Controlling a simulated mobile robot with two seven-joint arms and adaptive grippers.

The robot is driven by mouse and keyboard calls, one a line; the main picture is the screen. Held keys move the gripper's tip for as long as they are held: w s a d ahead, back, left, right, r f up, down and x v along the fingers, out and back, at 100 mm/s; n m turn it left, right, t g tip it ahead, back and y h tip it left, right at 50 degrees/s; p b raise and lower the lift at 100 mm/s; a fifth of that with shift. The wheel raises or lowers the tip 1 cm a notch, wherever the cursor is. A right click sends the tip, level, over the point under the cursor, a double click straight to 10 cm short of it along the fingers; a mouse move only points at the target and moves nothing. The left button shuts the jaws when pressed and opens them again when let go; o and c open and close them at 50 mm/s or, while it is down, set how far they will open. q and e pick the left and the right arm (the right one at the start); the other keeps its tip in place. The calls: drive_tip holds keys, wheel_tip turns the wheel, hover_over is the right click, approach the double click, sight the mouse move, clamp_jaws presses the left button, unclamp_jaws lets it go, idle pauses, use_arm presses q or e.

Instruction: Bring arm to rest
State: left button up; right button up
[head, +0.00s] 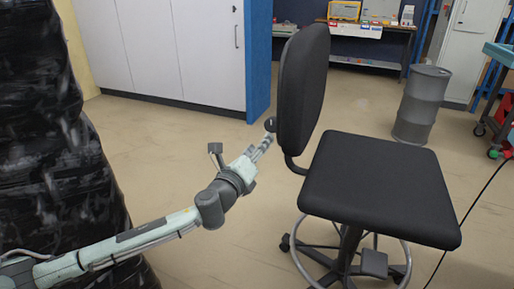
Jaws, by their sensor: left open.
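My left arm (150,232) reaches in from the lower left, stretched out over the floor. Its gripper (268,140) is at the far end, pointing up and to the right, close to the chair's backrest in the picture. The gripper is small in view, and nothing shows between its fingers. Whether it touches the backrest cannot be told. My right gripper is not in view.
A black office chair (385,185) stands at the right. A black-wrapped stack (45,120) fills the left side. A grey drum (422,103), a workbench (370,65), white cabinets (160,50) and a cart (498,55) stand farther back. Open floor lies between.

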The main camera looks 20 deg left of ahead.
use_arm(q)
drive_tip(key=shift+s, duration=0.25)
drive_tip(key=s+a+f+n+g+y, duration=0.1)
drive_tip(key=s+a+f+n+g, duration=0.25)
drive_tip(key=f, duration=0.65)
drive_tip(key=s+a+f+n+g+y, duration=0.1)
drive_tip(key=s+f+n+g, duration=0.1)
drive_tip(key=s+f+n, duration=0.5)
drive_tip(key=a+f+n+g+y, duration=0.1)
drive_tip(key=a+f+n+g, duration=0.2)
drive_tip(key=f, duration=0.9)
drive_tip(key=s+d+f+n+g, duration=0.1)
drive_tip(key=s+f+n+g, duration=0.2)
drive_tip(key=s+f+n, duration=0.3)
drive_tip(key=s+d+f+n+g+h, duration=0.1)
drive_tip(key=s+f+n+g, duration=0.3)
drive_tip(key=s+f, duration=1)
drive_tip(key=s+n, duration=0.2)
drive_tip(key=s, duration=0.4)
drive_tip(key=shift+s+d+f, duration=0.25)
drive_tip(key=shift+s, duration=0.05)
